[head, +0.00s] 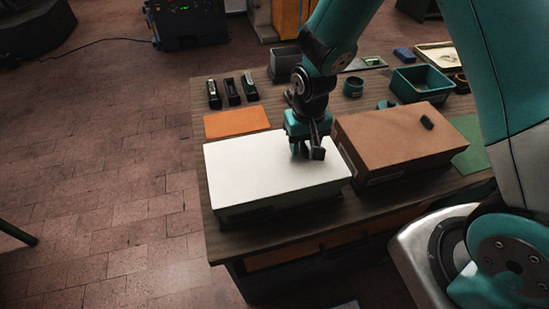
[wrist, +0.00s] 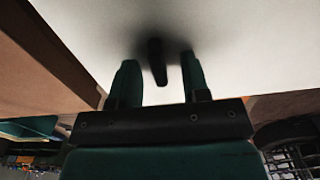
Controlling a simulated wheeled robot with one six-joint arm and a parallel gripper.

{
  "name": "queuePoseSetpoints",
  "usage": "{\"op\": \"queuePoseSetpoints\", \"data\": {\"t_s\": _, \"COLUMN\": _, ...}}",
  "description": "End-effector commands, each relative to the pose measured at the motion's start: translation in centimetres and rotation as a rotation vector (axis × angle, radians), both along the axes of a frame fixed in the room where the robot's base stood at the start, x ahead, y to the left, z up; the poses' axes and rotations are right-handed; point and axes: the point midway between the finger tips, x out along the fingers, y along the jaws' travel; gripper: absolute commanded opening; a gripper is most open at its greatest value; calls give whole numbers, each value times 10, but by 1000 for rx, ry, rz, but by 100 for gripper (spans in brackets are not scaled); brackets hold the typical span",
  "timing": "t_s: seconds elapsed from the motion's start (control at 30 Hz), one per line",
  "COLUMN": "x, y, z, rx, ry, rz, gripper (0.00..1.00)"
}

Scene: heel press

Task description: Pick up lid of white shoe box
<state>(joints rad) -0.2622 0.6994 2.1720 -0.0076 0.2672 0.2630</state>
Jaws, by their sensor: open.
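The white shoe box lid (head: 265,170) sits on a dark box (head: 280,205) at the front left of the table. In the wrist view the lid's white top (wrist: 220,45) fills the upper middle. My gripper (head: 308,155) is over the right part of the lid, close to its back right edge. In the wrist view its two fingers (wrist: 158,75) are apart, with a small dark upright piece, perhaps a knob on the lid or its shadow, between them. I cannot tell whether the fingers touch the lid.
A brown shoe box (head: 395,140) with a small black object on top stands close to the right of the white one. An orange mat (head: 237,122) and several black staplers lie behind. A teal bin (head: 420,84) stands at the back right.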

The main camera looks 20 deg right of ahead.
Motion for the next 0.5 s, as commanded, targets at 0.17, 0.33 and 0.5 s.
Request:
{"op": "queuePoseSetpoints", "data": {"t_s": 0.17, "x": 0, "y": 0, "z": 0, "rx": 0, "ry": 0, "rz": 0, "gripper": 13}}
{"op": "queuePoseSetpoints", "data": {"t_s": 0.33, "x": 0, "y": 0, "z": 0, "rx": 0, "ry": 0, "rz": 0, "gripper": 0}}
{"op": "queuePoseSetpoints", "data": {"t_s": 0.5, "x": 0, "y": 0, "z": 0, "rx": 0, "ry": 0, "rz": 0, "gripper": 0}}
